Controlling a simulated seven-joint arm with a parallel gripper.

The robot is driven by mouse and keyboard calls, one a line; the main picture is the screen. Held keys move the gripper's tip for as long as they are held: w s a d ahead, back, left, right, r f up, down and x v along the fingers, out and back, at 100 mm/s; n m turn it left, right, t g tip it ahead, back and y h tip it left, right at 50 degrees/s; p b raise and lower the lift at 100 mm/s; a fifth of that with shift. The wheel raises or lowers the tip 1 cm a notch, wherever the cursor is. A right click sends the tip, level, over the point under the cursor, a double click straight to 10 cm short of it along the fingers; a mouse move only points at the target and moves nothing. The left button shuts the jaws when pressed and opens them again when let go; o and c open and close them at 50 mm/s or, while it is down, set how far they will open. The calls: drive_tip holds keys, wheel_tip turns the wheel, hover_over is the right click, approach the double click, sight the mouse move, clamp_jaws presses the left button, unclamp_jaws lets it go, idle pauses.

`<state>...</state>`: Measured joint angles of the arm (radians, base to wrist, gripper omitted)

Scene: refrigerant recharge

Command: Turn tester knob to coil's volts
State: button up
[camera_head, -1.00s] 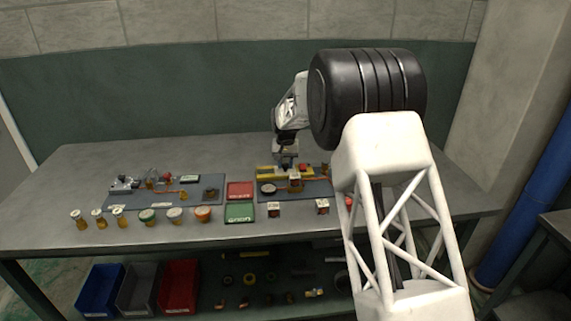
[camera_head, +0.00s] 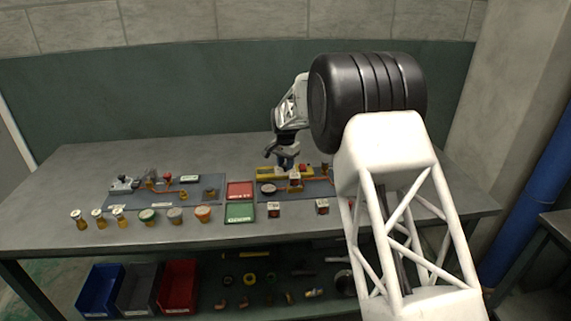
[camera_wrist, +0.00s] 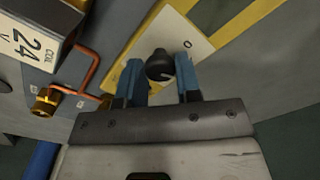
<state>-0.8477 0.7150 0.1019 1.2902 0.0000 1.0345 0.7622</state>
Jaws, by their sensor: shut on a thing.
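The tester (camera_head: 264,173) is a yellow box on the right-hand mat in the head view. In the wrist view, its pale panel (camera_wrist: 180,30) carries a black knob (camera_wrist: 160,62) and a "0" mark to the knob's upper right. My gripper (camera_wrist: 160,72) is shut on the knob, with a blue finger on either side of it. It also shows in the head view (camera_head: 286,166), pointing down at the tester. A box labelled "COIL 24 V" (camera_wrist: 36,42) is at the upper left of the wrist view. The knob's pointer and other marks are hidden or unclear.
A copper pipe (camera_wrist: 88,75) with a brass fitting (camera_wrist: 44,102) lies near the gripper's left. Red (camera_head: 240,189) and green (camera_head: 240,212) trays sit left of the tester. Several small jars line the bench front, with small boxes (camera_head: 322,206) at right.

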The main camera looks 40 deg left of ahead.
drive_tip(key=o, duration=0.9)
drive_tip(key=shift+r, duration=3.9)
